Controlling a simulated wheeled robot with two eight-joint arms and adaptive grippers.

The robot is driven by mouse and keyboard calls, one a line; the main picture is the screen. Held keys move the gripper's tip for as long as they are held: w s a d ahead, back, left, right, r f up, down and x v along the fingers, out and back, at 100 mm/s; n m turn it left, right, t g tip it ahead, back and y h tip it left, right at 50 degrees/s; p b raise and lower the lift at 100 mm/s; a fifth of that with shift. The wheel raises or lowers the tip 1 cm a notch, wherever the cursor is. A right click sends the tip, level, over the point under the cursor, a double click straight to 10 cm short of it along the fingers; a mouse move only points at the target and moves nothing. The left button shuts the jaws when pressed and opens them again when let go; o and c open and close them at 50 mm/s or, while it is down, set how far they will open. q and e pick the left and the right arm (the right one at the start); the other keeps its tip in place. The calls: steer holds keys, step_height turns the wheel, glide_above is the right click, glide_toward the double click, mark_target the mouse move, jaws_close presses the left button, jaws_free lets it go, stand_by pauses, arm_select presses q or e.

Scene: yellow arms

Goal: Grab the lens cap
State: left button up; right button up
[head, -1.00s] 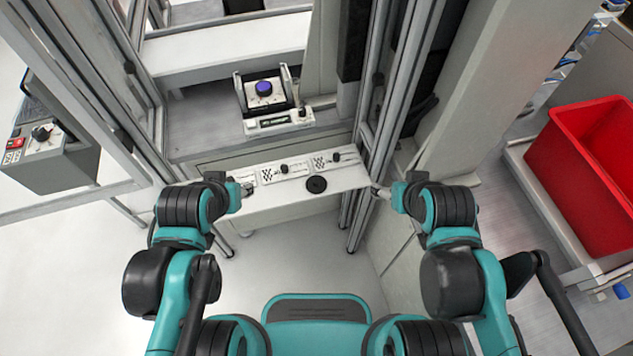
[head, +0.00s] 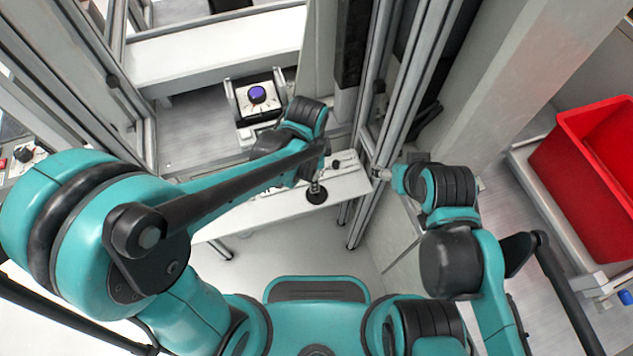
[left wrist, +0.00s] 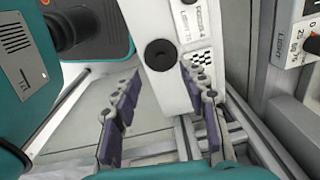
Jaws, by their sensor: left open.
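The lens cap (head: 317,195) is a black disc on the narrow white shelf, close to its front edge, partly covered by my left gripper in the head view. In the left wrist view the cap (left wrist: 160,53) shows a small dark centre and lies ahead of the fingertips, between their lines. My left gripper (left wrist: 160,72) is open and empty, its purple-padded fingers spread to either side; in the head view the left gripper (head: 317,180) hangs over the cap. My right gripper (head: 381,174) is beside the shelf's right end, too small to read.
The white shelf (head: 275,207) also carries checkered labels and small black knobs, partly hidden by my left arm. Metal frame posts (head: 372,130) stand to the right of the shelf. A device with a purple knob (head: 257,95) sits behind. A red bin (head: 585,160) is far right.

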arm_select(q)
steer(key=shift+w+d+f+m, duration=0.15)
steer(key=shift+d+f+m, duration=0.5)
steer(key=shift+f, duration=0.15)
step_height(320, 180, down, 3)
steer(key=shift+r+b, duration=0.15)
steer(key=shift+b, duration=0.45)
steer(key=f, duration=0.1)
steer(key=f+b, duration=0.1)
steer(key=f, duration=0.1)
steer(key=f+b, duration=0.1)
steer(key=f, duration=0.1)
steer(key=shift+w+d, duration=0.1)
steer(key=shift+w, duration=0.15)
jaws_close()
